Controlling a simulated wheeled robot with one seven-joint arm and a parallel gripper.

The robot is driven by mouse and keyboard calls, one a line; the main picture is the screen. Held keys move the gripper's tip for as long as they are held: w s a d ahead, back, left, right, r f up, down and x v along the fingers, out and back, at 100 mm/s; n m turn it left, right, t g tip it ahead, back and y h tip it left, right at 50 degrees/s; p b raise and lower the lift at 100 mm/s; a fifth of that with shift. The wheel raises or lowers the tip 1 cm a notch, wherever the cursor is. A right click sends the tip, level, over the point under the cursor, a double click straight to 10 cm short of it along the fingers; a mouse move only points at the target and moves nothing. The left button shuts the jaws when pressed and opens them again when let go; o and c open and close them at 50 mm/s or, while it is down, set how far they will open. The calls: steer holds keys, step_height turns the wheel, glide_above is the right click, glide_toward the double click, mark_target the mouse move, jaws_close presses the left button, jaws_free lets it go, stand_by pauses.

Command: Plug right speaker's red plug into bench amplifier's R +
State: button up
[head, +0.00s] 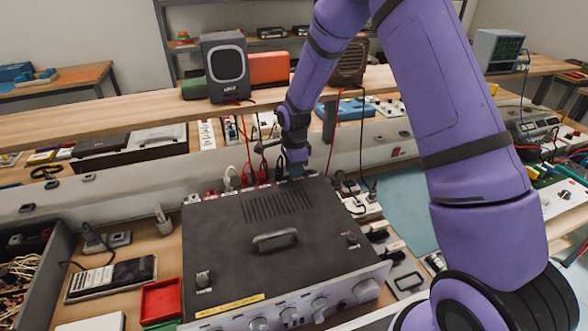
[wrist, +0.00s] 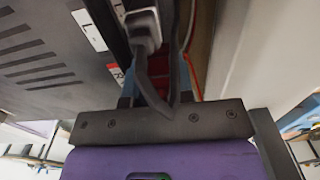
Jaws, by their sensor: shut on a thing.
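The bench amplifier (head: 225,225) is a dark box with a top handle, its knobs facing me and its plugs along the far edge. My gripper (head: 294,168) is low at that far edge, right of the plugged-in leads. In the wrist view my gripper (wrist: 160,92) is shut, with a little red showing behind a dark cable; the held plug is mostly hidden. A label with an R (wrist: 117,75) is beside the left finger. The right speaker (head: 350,65) is brown, partly behind my arm; its red lead (head: 334,130) hangs down. I cannot tell whether the held plug is inserted.
Two red plugs (head: 262,174) and a white plug (head: 228,180) stand at the amplifier's back edge. A grey plug (wrist: 143,28) with a dark cable is close to my gripper. The dark left speaker (head: 224,68) stands on the shelf (head: 130,108). Power strips and adapters crowd the right side.

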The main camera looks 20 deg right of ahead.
steer(key=o, duration=1)
steer(key=shift+c, duration=0.2)
step_height(320, 180, up, 16)
stand_by(0.8)
steer(key=shift+f, duration=0.1)
